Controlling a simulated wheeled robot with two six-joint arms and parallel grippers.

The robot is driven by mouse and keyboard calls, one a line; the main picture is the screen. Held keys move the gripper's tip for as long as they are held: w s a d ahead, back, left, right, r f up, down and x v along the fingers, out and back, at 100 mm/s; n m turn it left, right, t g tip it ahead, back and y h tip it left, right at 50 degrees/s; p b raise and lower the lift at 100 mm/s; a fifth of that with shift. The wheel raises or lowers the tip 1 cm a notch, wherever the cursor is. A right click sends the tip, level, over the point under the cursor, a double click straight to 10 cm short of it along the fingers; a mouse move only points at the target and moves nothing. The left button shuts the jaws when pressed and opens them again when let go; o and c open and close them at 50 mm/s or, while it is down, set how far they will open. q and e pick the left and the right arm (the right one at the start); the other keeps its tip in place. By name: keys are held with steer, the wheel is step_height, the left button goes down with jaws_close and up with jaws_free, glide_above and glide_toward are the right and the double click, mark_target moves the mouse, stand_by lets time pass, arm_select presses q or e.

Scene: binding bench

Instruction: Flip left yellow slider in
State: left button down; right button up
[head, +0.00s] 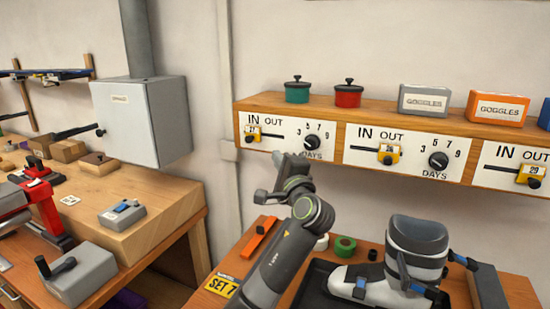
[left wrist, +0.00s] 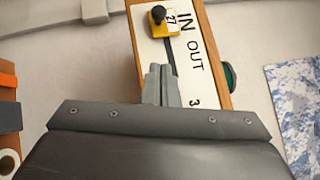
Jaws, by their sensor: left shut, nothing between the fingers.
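The left yellow slider (head: 254,133) is a small yellow block with a dark knob and a number tag. It sits at the left, under the IN label on the leftmost white panel (head: 283,150), with its dark slot running right toward OUT. It also shows at the top of the left wrist view (left wrist: 165,24). My left gripper (head: 279,157) is shut and empty, just below and to the right of the slider, with a gap between them. In the left wrist view its fingertips (left wrist: 160,75) overlap the lower part of the panel; contact with it cannot be told. My right gripper is not in view.
The wooden shelf (head: 330,112) carries a green pot (head: 298,93), a red pot (head: 348,97) and goggles boxes. Two more panels with yellow sliders (head: 388,154) continue right. Below stands a boot (head: 415,245) on the bench. A grey wall box (head: 142,115) hangs left.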

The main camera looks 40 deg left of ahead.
arm_select(q)
steer(key=b+v, duration=0.1)
steer(key=v, duration=0.5)
steer(key=shift+s+f+b, duration=0.15)
steer(key=shift+s+b, duration=0.05)
steer(key=shift+b, duration=0.2)
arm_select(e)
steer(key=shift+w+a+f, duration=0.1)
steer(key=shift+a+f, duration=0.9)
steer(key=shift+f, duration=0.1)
